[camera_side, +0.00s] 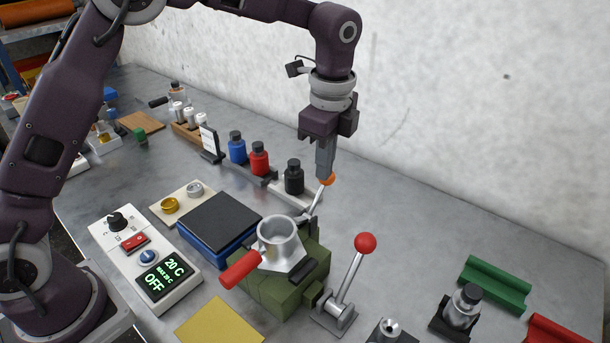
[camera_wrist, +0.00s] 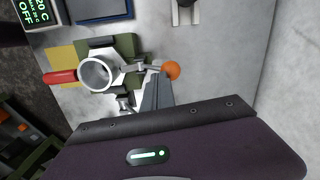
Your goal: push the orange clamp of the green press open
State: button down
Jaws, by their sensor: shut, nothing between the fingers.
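The green press (camera_side: 284,290) stands on the grey bench in the lower middle of the side view. A metal cup (camera_side: 279,240) with a red handle (camera_side: 240,270) sits on it. The clamp is a metal lever rising from the press with an orange knob (camera_side: 328,179) at its end. The knob also shows in the wrist view (camera_wrist: 171,70). My gripper (camera_side: 325,172) is shut and empty, pointing down. Its fingertips (camera_wrist: 157,78) are right beside the knob and lever; I cannot tell whether they touch. The fingers partly cover the knob in the side view.
A lever with a red ball (camera_side: 365,243) stands right of the press. A blue block with a dark top (camera_side: 220,223) and a control box reading OFF (camera_side: 150,262) are to the left. Blue, red and black bottles (camera_side: 293,177) stand behind. Bench right of my gripper is clear.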

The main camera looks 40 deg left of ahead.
jog(key=w+f, duration=0.6)
jog(key=shift+w, duration=0.25)
dwell(0.3)
jog(key=shift+f, duration=0.15)
dwell(0.4)
notch_tip(320, 180, up, 8)
jog(key=shift+d, duration=0.25)
jog(key=shift+s, duration=0.1)
